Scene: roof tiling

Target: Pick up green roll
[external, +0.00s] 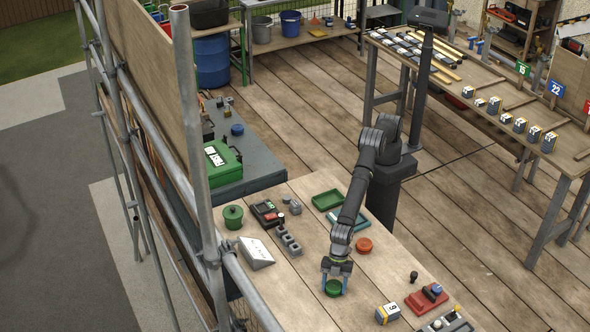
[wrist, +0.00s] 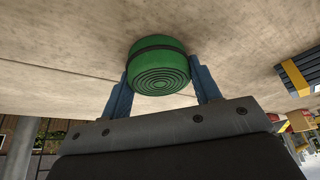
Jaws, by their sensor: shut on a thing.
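The green roll (external: 333,288) is at the front middle of the wooden workbench. My gripper (external: 337,281) points down over it with its blue fingers on either side. In the wrist view the roll (wrist: 159,68) shows a ringed end face and a dark band. The fingers (wrist: 163,92) are shut on it from both sides. I cannot tell whether the roll still touches the bench top.
An orange-red roll (external: 364,245) lies behind my gripper. A boxed block (external: 387,313) and a red tool (external: 426,298) are to the right. A grey wedge (external: 256,253), grey blocks (external: 289,241) and a green pot (external: 233,217) are to the left. Bare bench surrounds the roll.

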